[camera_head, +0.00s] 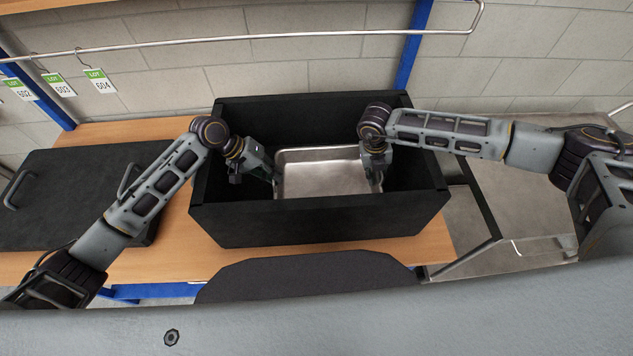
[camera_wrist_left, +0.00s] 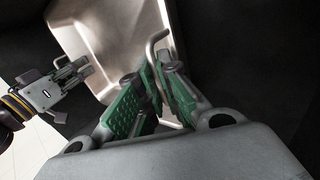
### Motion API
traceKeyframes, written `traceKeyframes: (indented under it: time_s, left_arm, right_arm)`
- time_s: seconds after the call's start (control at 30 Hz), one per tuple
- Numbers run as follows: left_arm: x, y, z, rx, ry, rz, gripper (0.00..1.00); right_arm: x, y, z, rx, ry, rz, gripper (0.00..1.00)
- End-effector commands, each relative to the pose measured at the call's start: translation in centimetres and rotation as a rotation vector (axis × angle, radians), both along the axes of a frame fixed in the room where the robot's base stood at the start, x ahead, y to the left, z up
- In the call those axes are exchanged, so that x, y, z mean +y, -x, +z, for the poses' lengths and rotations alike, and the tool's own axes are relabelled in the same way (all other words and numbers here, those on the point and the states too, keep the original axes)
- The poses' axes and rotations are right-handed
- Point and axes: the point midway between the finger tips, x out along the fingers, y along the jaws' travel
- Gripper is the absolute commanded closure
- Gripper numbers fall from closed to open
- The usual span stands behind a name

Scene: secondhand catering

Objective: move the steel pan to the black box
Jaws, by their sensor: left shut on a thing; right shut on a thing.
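The steel pan (camera_head: 322,178) is a shallow rectangular tray inside the black box (camera_head: 320,222), between the box's walls. My left gripper (camera_head: 274,178) is at the pan's left end, inside the box. In the left wrist view my left gripper (camera_wrist_left: 150,100) has its green pads shut on the pan's wire handle, and the pan (camera_wrist_left: 112,35) stretches away from it. My right gripper (camera_head: 376,178) is at the pan's right end, shut on it. It also shows in the left wrist view (camera_wrist_left: 82,68) beyond the pan. Whether the pan touches the box floor is hidden.
The box stands on a wooden table (camera_head: 172,238). A black lid-like panel with a handle (camera_head: 60,205) lies on the left. A metal rail (camera_head: 250,37) with hanging lot tags (camera_head: 98,80) runs behind. A metal-framed stand (camera_head: 510,215) is at the right.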

Motion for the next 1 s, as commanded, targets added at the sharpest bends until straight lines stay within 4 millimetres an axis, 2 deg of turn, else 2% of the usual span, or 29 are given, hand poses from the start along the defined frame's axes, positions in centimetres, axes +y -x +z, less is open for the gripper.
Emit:
traceKeyframes:
  time_s: [0.03, 0.2, 0.77, 1.0]
  left_arm:
    - [0.6, -0.3, -0.1, -0.004, -0.010, 0.007, 0.93]
    - [0.5, -0.3, -0.1, -0.003, -0.008, 0.005, 0.73]
    - [0.1, -0.1, 0.0, -0.001, -0.001, 0.001, 0.73]
    - [0.9, -0.1, 1.1, -0.002, 0.000, 0.002, 0.73]
  right_arm:
    - [-1.0, 0.1, -0.4, 0.006, 0.021, -0.010, 0.79]
    - [-0.8, 0.1, -0.3, 0.006, 0.016, -0.008, 0.58]
    - [-0.2, 0.0, -0.1, 0.002, 0.005, -0.002, 0.58]
    - [-0.2, 0.0, -0.1, 0.002, 0.004, -0.002, 0.58]
